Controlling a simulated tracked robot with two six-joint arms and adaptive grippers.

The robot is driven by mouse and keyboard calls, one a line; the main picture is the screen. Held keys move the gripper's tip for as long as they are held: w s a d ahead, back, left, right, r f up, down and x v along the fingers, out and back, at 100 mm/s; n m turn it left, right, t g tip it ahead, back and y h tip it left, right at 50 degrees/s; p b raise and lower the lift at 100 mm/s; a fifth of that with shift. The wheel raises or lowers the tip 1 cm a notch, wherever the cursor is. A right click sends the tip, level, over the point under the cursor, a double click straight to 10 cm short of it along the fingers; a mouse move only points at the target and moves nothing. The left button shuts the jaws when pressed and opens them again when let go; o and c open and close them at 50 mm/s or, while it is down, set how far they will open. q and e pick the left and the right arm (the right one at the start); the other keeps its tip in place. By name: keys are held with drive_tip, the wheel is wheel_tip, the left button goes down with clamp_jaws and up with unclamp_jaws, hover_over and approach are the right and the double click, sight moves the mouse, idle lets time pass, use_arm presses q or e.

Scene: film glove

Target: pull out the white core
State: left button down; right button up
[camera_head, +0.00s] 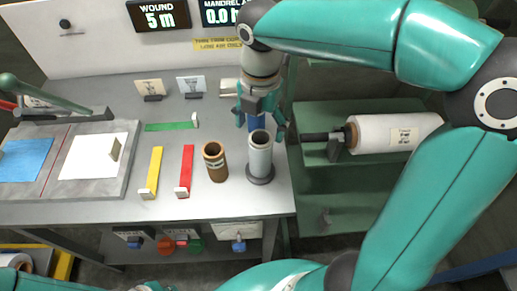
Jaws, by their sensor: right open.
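A pale grey-white hollow core (260,158) stands upright on a dark round base near the right edge of the grey table (225,203). My right gripper (261,122) points down just above and behind the core's top, with its fingers spread and nothing seen between them. I cannot tell whether a finger touches the core. A brown hollow core (215,165) stands upright just left of the white one. My left gripper is not in view.
A white film roll (385,134) lies on a dark mandrel over a green stand (318,187) at the right. A yellow strip (153,171), a red strip (186,167) and a green strip (168,127) lie on the table. A cutting board (112,180) is at the left.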

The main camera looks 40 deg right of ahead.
sight(260, 152)
wheel_tip(260, 152, down, 10)
drive_tip(key=shift+r, duration=0.15)
idle(0.3)
drive_tip(key=c, duration=1)
